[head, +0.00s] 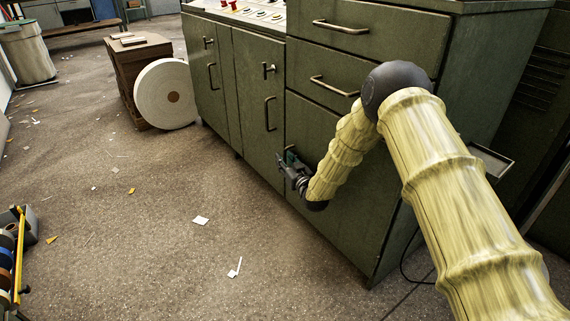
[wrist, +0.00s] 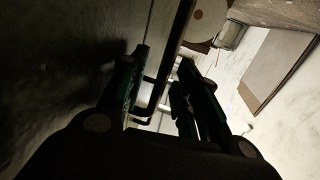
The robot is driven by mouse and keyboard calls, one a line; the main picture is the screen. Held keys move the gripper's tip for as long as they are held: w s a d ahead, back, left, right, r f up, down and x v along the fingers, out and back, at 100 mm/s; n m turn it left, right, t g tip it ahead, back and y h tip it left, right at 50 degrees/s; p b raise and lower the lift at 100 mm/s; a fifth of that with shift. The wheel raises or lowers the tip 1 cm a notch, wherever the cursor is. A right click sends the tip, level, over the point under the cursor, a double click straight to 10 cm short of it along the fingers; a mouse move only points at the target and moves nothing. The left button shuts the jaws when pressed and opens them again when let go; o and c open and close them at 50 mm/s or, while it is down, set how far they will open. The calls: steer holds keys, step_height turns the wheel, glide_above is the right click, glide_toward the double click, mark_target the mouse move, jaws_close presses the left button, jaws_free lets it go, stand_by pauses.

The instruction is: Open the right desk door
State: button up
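The green desk's right door (head: 258,95) is shut, flush with the front. It has a vertical bar handle (head: 267,115) low down and a small T-shaped latch (head: 268,70) above it. My gripper (head: 284,160) is close to the desk front, below and slightly right of that handle in the head view. In the dark wrist view, my gripper (wrist: 158,92) has its two fingers apart. A dark bar with a bent end, looking like the handle (wrist: 148,121), shows in the gap between them. I cannot tell whether either finger touches it.
The left door (head: 207,75) is also shut. Drawers with handles (head: 340,27) are at the right, behind my arm. A white roll (head: 150,94) leans by a brown wooden cabinet (head: 130,65). Floor in front of the doors is open, with paper scraps (head: 201,221).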

steer(key=shift+w+a, duration=0.1)
steer(key=shift+w, duration=0.05)
jaws_close()
